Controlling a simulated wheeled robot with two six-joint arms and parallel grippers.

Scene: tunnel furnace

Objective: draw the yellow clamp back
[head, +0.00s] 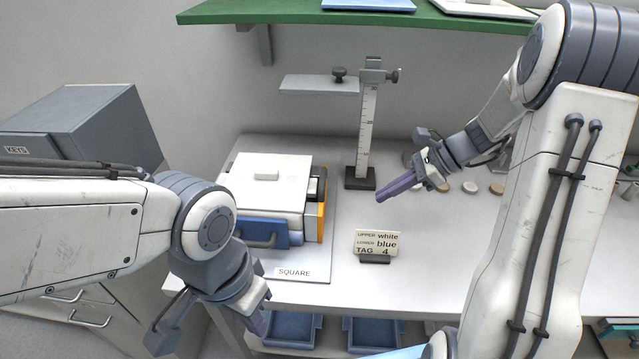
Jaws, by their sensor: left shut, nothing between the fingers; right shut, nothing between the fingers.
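A white box-shaped furnace (275,182) with a blue drawer front (262,232) and a handle sits on a grey board marked SQUARE (294,272). An orange-yellow piece (321,222) stands upright at its right side, beside dark and grey parts; it is the only thing here of the clamp's colour. My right gripper (393,190) is shut and empty, above the table to the right of this piece and apart from it. My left gripper (259,323) is shut and empty, low at the table's front edge, in front of the furnace.
A ruled stand (366,135) with a flat arm rises behind the furnace's right side. A tag card (377,243) reads upper white, lower blue, tag 4. Small discs (469,187) lie at the back right. A green shelf (280,14) hangs above. Blue trays (291,327) sit below the table.

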